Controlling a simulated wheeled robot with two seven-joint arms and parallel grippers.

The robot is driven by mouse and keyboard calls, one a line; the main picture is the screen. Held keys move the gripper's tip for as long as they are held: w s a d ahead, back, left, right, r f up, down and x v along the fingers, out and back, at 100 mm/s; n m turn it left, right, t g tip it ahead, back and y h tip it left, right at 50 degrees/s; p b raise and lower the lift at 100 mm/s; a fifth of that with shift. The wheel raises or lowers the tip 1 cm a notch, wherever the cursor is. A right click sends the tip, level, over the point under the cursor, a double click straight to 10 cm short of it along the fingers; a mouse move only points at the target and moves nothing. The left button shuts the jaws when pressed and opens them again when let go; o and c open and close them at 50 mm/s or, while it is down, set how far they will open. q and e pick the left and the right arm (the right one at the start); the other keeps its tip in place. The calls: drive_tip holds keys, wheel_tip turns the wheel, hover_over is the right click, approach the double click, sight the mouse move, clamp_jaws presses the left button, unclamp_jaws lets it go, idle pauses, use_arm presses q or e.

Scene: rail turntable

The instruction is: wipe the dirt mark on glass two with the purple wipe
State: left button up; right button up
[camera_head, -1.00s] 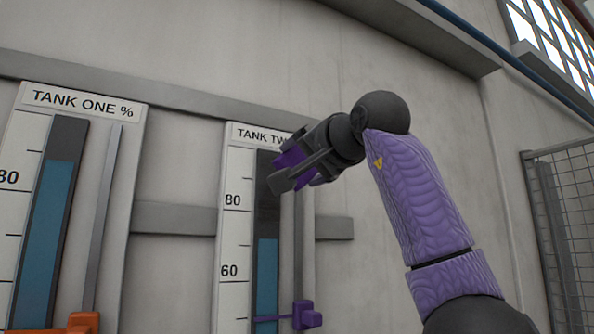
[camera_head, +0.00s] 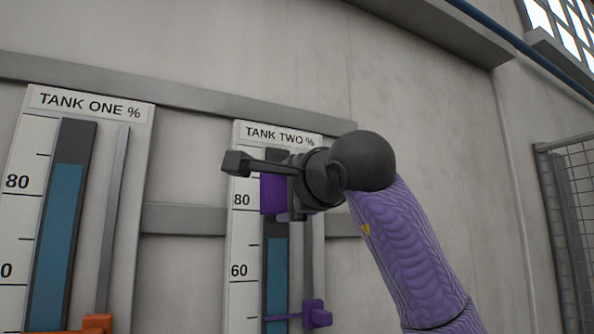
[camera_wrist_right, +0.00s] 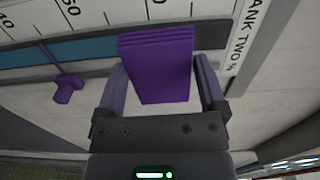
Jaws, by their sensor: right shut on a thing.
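My right gripper (camera_wrist_right: 158,92) is shut on the purple wipe (camera_wrist_right: 160,68), a folded purple block between its fingers. In the head view the wipe (camera_head: 273,194) is in front of the upper part of the tank two glass (camera_head: 276,262), near the 80 mark. I cannot tell whether it touches the glass. The glass is a dark tube with blue liquid up to a little below 80; it also shows in the right wrist view (camera_wrist_right: 95,47). No dirt mark shows; the wipe and gripper cover part of the upper glass. My left gripper is not in view.
A purple pointer (camera_head: 317,314) sits on a rail right of the tank two glass, below the gripper. The tank one gauge (camera_head: 62,220) with an orange pointer (camera_head: 97,323) stands at left. A grey ledge runs above right; a mesh fence (camera_head: 570,200) is at far right.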

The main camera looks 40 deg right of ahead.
drive_tip(key=shift+w, duration=0.1)
drive_tip(key=p+x, duration=0.2)
drive_tip(key=x, duration=0.3)
drive_tip(key=shift+w+d, duration=0.1)
drive_tip(key=shift+w, duration=0.2)
drive_tip(key=shift+x, duration=1.2)
drive_tip(key=shift+d, duration=0.1)
